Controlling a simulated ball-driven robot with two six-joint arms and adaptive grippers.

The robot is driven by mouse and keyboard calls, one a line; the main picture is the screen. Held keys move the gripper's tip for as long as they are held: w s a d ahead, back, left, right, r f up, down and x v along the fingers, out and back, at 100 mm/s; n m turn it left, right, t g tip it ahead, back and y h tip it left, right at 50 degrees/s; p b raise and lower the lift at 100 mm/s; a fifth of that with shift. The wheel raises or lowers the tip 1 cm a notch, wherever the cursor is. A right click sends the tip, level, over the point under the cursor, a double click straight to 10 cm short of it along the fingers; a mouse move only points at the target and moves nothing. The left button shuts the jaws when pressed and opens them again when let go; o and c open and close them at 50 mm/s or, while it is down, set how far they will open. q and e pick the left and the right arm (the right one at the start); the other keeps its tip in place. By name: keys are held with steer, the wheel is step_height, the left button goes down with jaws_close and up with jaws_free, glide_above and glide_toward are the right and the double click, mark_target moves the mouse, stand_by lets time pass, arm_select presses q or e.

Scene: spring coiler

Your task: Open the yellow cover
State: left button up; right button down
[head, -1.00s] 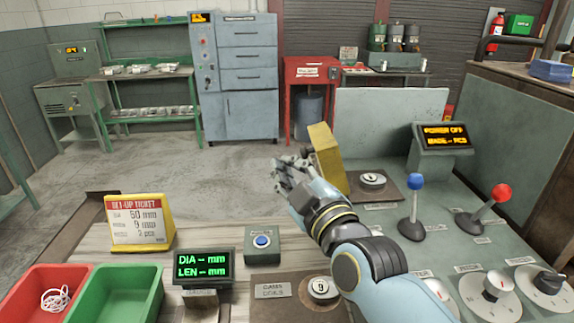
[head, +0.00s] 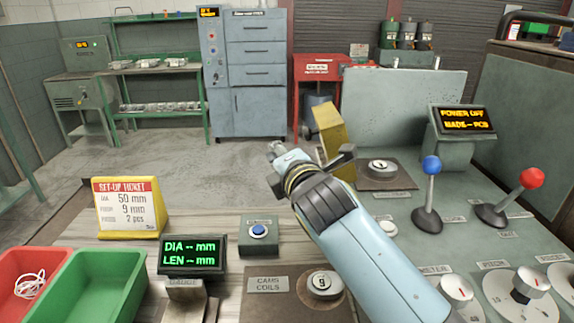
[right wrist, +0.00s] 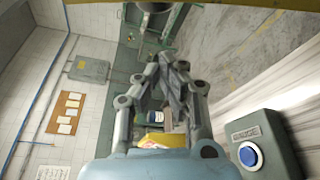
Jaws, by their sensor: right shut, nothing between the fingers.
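The yellow cover (head: 333,137) stands up, slightly tilted, at the left side of a brown plate (head: 399,181) with a round dial (head: 380,167) on it. The dial is uncovered from above. My right gripper (head: 273,148) is left of the cover, past its outer face, its fingers partly hidden behind my wrist. In the right wrist view the gripper (right wrist: 172,62) is shut and empty. A yellow edge (right wrist: 200,4) crosses the top of that view; I cannot tell whether it is the cover. My wrist is close to the cover; contact is unclear. My left gripper is not in view.
The blue gauge button (head: 259,231), gauge display (head: 192,256) and set-up ticket (head: 127,207) stand on the bench left of my arm. A blue-knobbed lever (head: 430,195) and red-knobbed lever (head: 510,200) stand to the right. Open floor lies beyond the bench.

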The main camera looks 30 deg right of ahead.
mark_target(326, 144)
steer(key=d, duration=0.1)
steer(key=d+r+p, duration=0.1)
steer(key=d, duration=0.1)
steer(key=shift+d+r, duration=0.15)
steer(key=shift+d, duration=0.1)
